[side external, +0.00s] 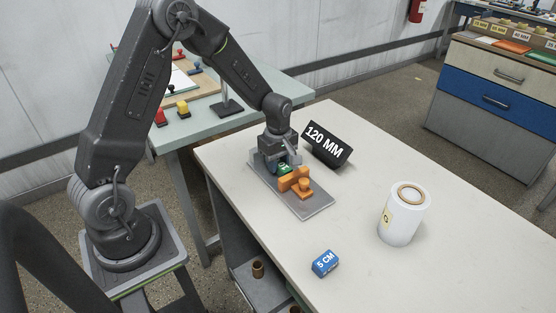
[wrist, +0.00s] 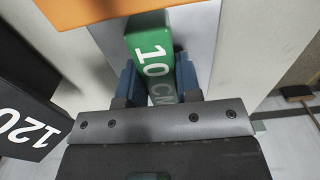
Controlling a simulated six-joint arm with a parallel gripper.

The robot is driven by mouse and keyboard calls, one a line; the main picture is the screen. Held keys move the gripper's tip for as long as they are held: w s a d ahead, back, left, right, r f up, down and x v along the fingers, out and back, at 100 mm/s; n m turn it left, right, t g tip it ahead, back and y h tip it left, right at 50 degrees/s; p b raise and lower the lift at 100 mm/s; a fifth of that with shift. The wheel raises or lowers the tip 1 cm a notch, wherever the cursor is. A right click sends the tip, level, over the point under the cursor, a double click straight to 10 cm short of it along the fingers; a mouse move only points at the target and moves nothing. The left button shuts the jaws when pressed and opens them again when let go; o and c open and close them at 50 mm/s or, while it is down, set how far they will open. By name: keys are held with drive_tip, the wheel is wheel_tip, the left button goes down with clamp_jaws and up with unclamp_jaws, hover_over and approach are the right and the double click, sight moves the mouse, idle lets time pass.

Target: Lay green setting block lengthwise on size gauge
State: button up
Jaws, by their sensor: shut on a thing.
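The green setting block (wrist: 152,45), marked 10 CM, is between the blue fingers of my gripper (wrist: 157,78) in the wrist view. My gripper is shut on it. In the side view, my gripper (side external: 279,162) is low over the back part of the size gauge, a grey plate (side external: 318,209) with an orange stop and knob (side external: 296,181). The green block (side external: 284,169) shows partly there, just behind the orange stop. Its long side runs along the plate and its far end is close to the orange part (wrist: 85,12). I cannot tell whether its underside touches the plate.
A black 120 MM block (side external: 326,145) lies beside the gauge. A blue 5 CM block (side external: 325,263) sits near the table's front edge. A white roll or can (side external: 403,215) stands to the right. The table between them is clear.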

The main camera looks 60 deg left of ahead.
drive_tip(key=o, duration=1)
wheel_tip(320, 180, up, 14)
drive_tip(key=shift+f, duration=0.15)
drive_tip(key=s+d+r+m+t, duration=0.2)
drive_tip(key=s+d+r+m, duration=0.1)
drive_tip(key=s+m, duration=0.3)
drive_tip(key=s+d+r+m+t, duration=0.1)
drive_tip(key=s+d+r+m, duration=0.2)
drive_tip(key=s+m, duration=0.3)
drive_tip(key=s+d+r+m+t, duration=0.2)
drive_tip(key=s+d+r+m, duration=0.1)
drive_tip(key=s+m, duration=0.3)
drive_tip(key=shift+s+d+r+t, duration=0.2)
drive_tip(key=shift+s+d, duration=0.25)
drive_tip(key=shift+s, duration=0.25)
drive_tip(key=shift+s+d+r+t, duration=0.1)
drive_tip(key=shift+s+d+r, duration=0.1)
drive_tip(key=shift+s+d, duration=0.35)
